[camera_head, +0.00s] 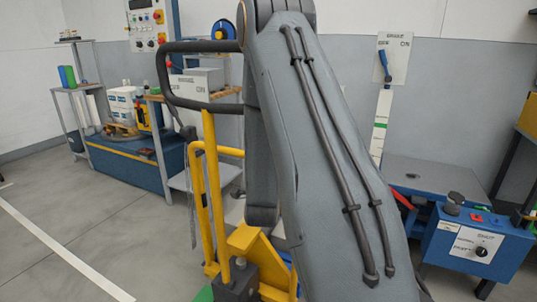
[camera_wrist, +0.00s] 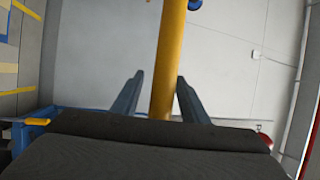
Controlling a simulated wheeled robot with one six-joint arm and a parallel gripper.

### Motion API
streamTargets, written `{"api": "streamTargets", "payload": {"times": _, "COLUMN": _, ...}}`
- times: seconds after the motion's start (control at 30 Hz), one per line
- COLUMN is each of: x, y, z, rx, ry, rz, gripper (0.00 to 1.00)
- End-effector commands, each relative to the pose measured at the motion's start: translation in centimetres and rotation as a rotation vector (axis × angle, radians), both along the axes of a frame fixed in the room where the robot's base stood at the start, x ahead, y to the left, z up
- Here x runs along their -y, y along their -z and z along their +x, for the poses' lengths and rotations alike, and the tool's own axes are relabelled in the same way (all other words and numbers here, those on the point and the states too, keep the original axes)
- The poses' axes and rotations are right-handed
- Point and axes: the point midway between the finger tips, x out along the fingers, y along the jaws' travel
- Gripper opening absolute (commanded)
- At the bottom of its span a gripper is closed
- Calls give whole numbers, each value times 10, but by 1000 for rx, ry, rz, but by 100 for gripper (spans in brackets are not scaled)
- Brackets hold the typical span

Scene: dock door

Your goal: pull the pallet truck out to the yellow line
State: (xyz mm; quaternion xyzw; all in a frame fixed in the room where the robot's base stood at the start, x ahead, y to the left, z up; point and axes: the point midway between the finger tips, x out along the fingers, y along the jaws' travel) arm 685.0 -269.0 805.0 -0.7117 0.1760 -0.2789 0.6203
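The pallet truck (camera_head: 255,247) stands at the lower middle of the head view. Its upright yellow tiller (camera_head: 211,160) rises to a black loop handle (camera_head: 212,46). My arm covers much of the truck's right side and hides my gripper in this view. In the wrist view my gripper (camera_wrist: 160,76) has its two fingers apart, with a yellow pole (camera_wrist: 172,50) showing between them. I cannot tell how deep the pole sits between the fingers. I see no clear yellow line on the floor in the head view.
A white floor line (camera_head: 62,252) crosses open grey floor at the left. A blue bench (camera_head: 130,165) and shelving stand behind. A blue machine with a dial (camera_head: 478,247) is at the right. A wall lever panel (camera_head: 394,58) is behind my arm.

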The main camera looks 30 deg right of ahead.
Motion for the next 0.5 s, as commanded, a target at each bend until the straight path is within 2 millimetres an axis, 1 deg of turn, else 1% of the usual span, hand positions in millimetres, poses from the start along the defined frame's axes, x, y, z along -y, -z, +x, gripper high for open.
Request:
{"api": "streamTargets", "payload": {"times": 0.17, "x": -1, "y": 0, "z": 0, "rx": 1, "ry": -2, "rz": 0, "gripper": 40}}
{"api": "streamTargets", "payload": {"times": 0.27, "x": -5, "y": 2, "z": -5, "rx": -1, "ry": -3, "rz": 0, "gripper": 40}}
{"api": "streamTargets", "payload": {"times": 0.37, "x": -13, "y": 4, "z": -15, "rx": -2, "ry": -3, "rz": 0, "gripper": 40}}
{"api": "streamTargets", "payload": {"times": 0.5, "x": -29, "y": 9, "z": -33, "rx": -2, "ry": -5, "rz": 1, "gripper": 40}}
